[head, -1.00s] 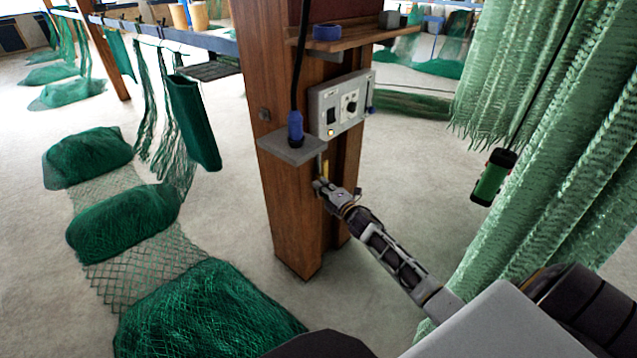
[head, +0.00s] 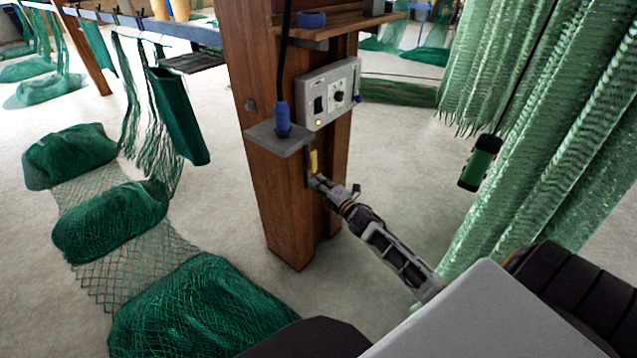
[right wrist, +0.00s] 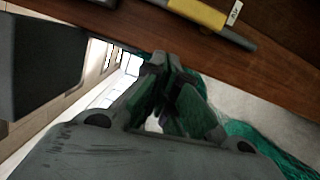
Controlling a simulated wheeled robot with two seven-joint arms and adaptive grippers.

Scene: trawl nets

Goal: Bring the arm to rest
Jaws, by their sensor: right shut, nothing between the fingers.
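My right gripper (head: 316,181) is in front of the wooden post (head: 290,205), just below the small grey shelf (head: 277,141). In the right wrist view its fingers (right wrist: 168,65) are together with nothing between them. A yellow-sleeved tool (head: 314,162) hangs on the post just above the fingertips; it also shows in the right wrist view (right wrist: 200,12), apart from the fingers. My left gripper is not in view.
A grey control box (head: 328,93) and a blue plug (head: 282,119) on the shelf sit above the gripper. Green netting (head: 545,130) hangs close on the right. Net heaps (head: 195,305) lie on the floor at left. Floor between post and netting is clear.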

